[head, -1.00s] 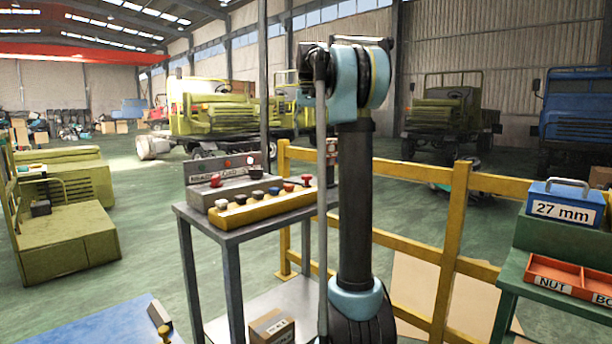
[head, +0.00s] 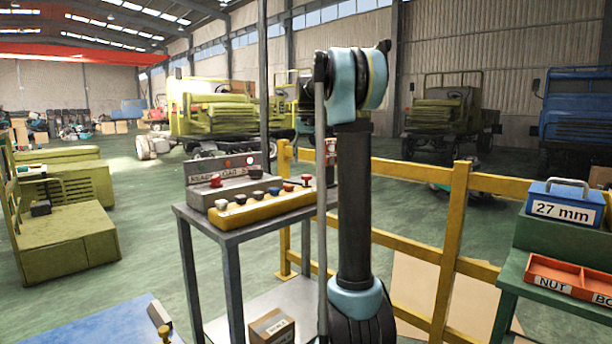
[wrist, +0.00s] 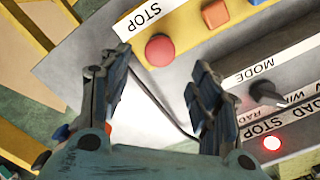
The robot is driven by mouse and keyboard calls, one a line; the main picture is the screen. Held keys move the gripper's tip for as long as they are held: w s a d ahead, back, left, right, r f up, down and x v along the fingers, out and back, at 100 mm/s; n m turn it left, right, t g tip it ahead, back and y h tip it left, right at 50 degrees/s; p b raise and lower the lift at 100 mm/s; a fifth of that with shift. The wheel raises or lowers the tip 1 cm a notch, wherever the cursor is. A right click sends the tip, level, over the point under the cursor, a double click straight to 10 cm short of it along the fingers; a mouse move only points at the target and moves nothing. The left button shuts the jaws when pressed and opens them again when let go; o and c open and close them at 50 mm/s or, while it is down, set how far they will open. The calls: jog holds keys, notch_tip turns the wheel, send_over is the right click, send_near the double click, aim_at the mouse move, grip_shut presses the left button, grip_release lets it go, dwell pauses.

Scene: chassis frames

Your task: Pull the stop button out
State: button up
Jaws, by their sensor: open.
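The stop button is a round red button (wrist: 160,50) beside a white STOP label (wrist: 140,15) on the yellow box in the wrist view. In the head view it appears as the red button (head: 306,178) at the right end of the yellow button box (head: 262,208). My gripper (wrist: 160,64) is open and empty, one finger on each side of the button in the picture. The button shows between and just past the fingertips. I see no contact, and the depth gap is hard to judge. My gripper is hidden behind my arm in the head view.
An orange button (wrist: 213,13) sits close to the stop button. A black MODE knob (wrist: 268,93) and a lit red lamp (wrist: 272,143) are at right. The box stands on a grey metal table (head: 230,237); a yellow rail (head: 410,247) runs beside it.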

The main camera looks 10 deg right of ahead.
aim_at(307, 175)
notch_tip(307, 175, down, 7)
jog(key=shift+r, duration=0.2)
dwell(0.3)
